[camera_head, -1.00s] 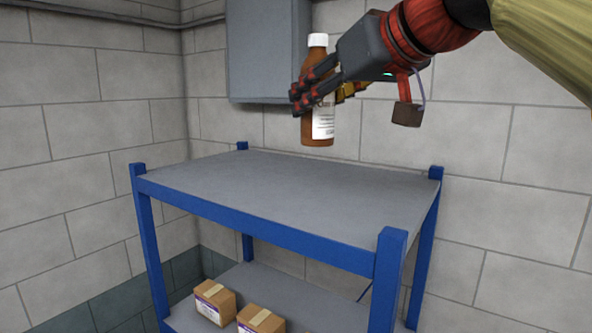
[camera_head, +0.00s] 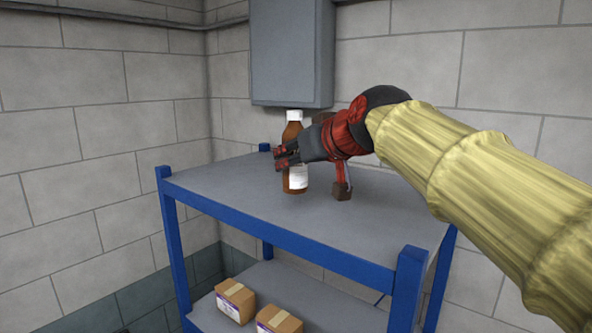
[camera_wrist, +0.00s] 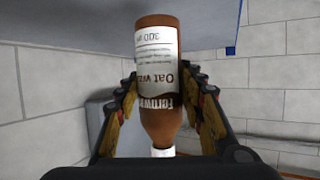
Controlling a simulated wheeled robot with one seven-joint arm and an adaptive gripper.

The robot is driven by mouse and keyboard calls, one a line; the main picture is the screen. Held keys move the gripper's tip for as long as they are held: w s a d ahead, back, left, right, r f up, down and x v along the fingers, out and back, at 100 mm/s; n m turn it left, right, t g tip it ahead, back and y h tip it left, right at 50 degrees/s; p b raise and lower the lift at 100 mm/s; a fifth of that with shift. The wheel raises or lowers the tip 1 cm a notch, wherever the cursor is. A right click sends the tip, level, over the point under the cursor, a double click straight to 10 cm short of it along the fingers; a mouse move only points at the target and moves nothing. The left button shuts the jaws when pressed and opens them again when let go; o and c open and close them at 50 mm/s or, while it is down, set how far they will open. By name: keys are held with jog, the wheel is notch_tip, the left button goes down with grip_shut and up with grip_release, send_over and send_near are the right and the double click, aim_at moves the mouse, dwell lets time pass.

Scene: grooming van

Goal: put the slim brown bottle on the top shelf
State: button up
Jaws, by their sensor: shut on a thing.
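The slim brown bottle (camera_head: 294,181) has a white cap and a white label. It is upright, and its base appears at or just above the grey top shelf (camera_head: 225,190); I cannot tell whether it touches. My gripper (camera_head: 283,157) is shut on the bottle from the right side, around its middle. In the wrist view the bottle (camera_wrist: 158,75) appears upside down between my two fingers (camera_wrist: 163,105), with its label text partly readable.
The shelf unit has blue posts and rails (camera_head: 290,243). Two brown cartons (camera_head: 236,300) sit on the lower shelf. A grey wall cabinet (camera_head: 291,50) hangs behind, above the top shelf. The top shelf around the bottle is otherwise clear.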

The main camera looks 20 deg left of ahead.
aim_at(300, 171)
notch_tip(300, 171, down, 2)
jog(key=shift+w+a+f+p, duration=0.1)
jog(key=shift+a+f+p, duration=0.05)
jog(key=shift+p, duration=0.25)
jog(key=shift+f, duration=0.35)
jog(key=shift+f, duration=0.25)
jog(key=o, duration=1.3)
jog(key=shift+o, duration=0.6)
jog(key=shift+r, duration=0.1)
